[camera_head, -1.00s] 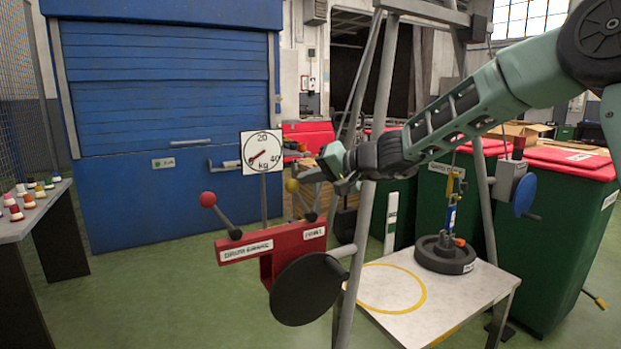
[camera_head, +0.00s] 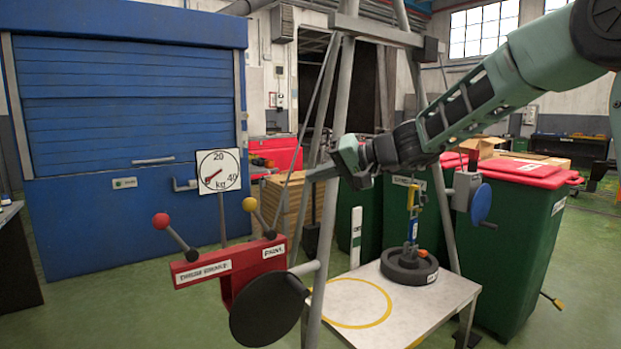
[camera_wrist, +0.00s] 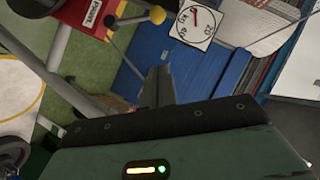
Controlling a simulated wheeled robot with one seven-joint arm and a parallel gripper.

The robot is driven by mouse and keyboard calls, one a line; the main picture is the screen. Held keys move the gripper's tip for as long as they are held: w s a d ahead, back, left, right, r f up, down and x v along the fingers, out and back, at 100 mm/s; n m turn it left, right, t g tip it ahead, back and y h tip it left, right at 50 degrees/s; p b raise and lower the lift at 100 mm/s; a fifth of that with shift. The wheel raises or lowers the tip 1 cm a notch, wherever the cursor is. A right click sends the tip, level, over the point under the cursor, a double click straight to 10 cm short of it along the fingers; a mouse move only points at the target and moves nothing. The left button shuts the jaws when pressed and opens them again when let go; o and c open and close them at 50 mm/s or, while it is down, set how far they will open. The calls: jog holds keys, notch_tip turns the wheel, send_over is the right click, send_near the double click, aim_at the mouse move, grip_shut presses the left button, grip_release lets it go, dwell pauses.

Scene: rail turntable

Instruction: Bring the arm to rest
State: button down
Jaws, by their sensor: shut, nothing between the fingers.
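My green arm reaches in from the upper right in the head view. My gripper (camera_head: 328,172) is at its end, pointing left, in front of the grey metal frame in the picture. The closed fingers (camera_wrist: 158,86) show in the wrist view with nothing between them. A red lever block (camera_head: 230,263) with one red-knobbed and one yellow-knobbed lever is below and left of the gripper. A dial gauge (camera_head: 218,170), marked in kg, is to the left. A dark round weight (camera_head: 409,268) sits on a pale table (camera_head: 372,310), with a hook and strap above it.
A grey A-frame (camera_head: 332,215) stands close around the gripper in the picture. A black disc (camera_head: 268,310) is on the lever block. Green bins with red lids (camera_head: 522,172) are at right. A blue shutter (camera_head: 125,100) fills the left.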

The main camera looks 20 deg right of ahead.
dwell(0.4)
jog(key=s+a+f+n+g+h, duration=0.1)
jog(key=s+a+f+n+g, duration=0.15)
jog(key=s+a+f, duration=0.35)
jog(key=s+a+f+n+g+h, duration=0.1)
jog(key=s+a+f+g, duration=0.2)
jog(key=s, duration=0.5)
jog(key=s+a+f+n+g+h, duration=0.1)
jog(key=s+a+f+n+g, duration=0.15)
jog(key=s+a, duration=0.35)
jog(key=s+d+f+n+g+h, duration=0.1)
jog(key=s+f+n+h, duration=0.15)
jog(key=s, duration=0.45)
jog(key=s+d+f+n+h, duration=0.1)
jog(key=s+d+f+h, duration=0.15)
jog(key=s, duration=0.35)
jog(key=s+d+f+n+g+h, duration=0.1)
jog(key=s+f, duration=0.3)
jog(key=s, duration=0.3)
notch_tip(320, 180, up, 14)
jog(key=p, duration=1.4)
jog(key=shift+w+a, duration=0.2)
jog(key=shift+w, duration=0.2)
